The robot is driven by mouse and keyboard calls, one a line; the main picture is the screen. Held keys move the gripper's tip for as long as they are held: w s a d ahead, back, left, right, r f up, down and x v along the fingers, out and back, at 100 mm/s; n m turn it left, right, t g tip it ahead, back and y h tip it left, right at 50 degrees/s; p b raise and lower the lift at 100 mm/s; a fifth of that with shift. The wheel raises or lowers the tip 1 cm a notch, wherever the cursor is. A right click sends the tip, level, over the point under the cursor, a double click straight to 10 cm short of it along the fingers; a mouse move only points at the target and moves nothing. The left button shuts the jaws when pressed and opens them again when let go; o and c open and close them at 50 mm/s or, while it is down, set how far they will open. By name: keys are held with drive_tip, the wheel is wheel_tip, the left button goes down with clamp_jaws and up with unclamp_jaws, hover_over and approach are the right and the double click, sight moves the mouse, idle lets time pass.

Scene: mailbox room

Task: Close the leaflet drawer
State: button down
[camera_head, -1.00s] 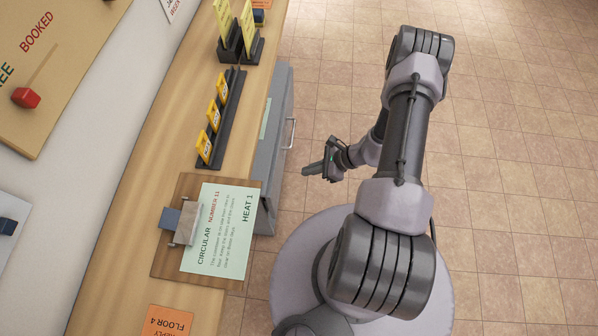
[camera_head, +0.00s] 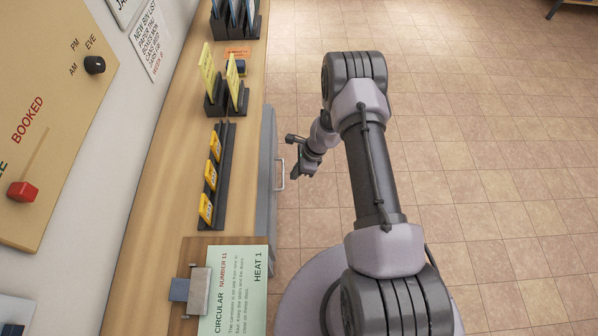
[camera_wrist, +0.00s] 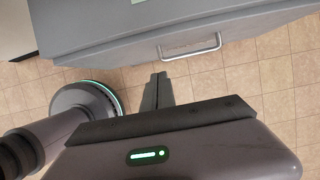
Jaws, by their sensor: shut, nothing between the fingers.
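The grey leaflet drawer (camera_head: 265,190) is under the wooden counter, and its grey body sticks out past the counter's edge. Its pale metal handle (camera_head: 280,175) faces the open floor. In the wrist view the grey front (camera_wrist: 110,50) spans the top, with the handle (camera_wrist: 190,47) right of centre. My gripper (camera_head: 291,138) is just right of the handle in the head view. In the wrist view its fingers (camera_wrist: 158,76) are together and empty, below the handle and apart from it. How far the drawer is open is hard to tell.
The counter (camera_head: 165,170) carries a clipboard with a green circular (camera_head: 235,290), a black rack of yellow cards (camera_head: 215,175) and leaflet holders (camera_head: 227,92). A board with knobs (camera_head: 50,120) is on the left wall. The tiled floor (camera_head: 480,150) to the right is clear.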

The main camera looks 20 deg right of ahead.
sight(271, 183)
drive_tip(key=a+f+b, duration=0.1)
drive_tip(key=w+a+f+b, duration=0.1)
drive_tip(key=a+f, duration=0.1)
drive_tip(key=a+f+b, duration=0.1)
drive_tip(key=a+f, duration=0.1)
drive_tip(key=shift+w+a+f, duration=0.25)
drive_tip(key=shift+w, duration=0.05)
drive_tip(key=shift+w+a+r, duration=0.1)
drive_tip(key=shift+a, duration=0.1)
drive_tip(key=shift+w+a+b, duration=0.15)
drive_tip(key=shift+a+b, duration=0.05)
drive_tip(key=shift+a, duration=0.3)
drive_tip(key=shift+w+a+b, duration=0.15)
drive_tip(key=shift+a, duration=0.35)
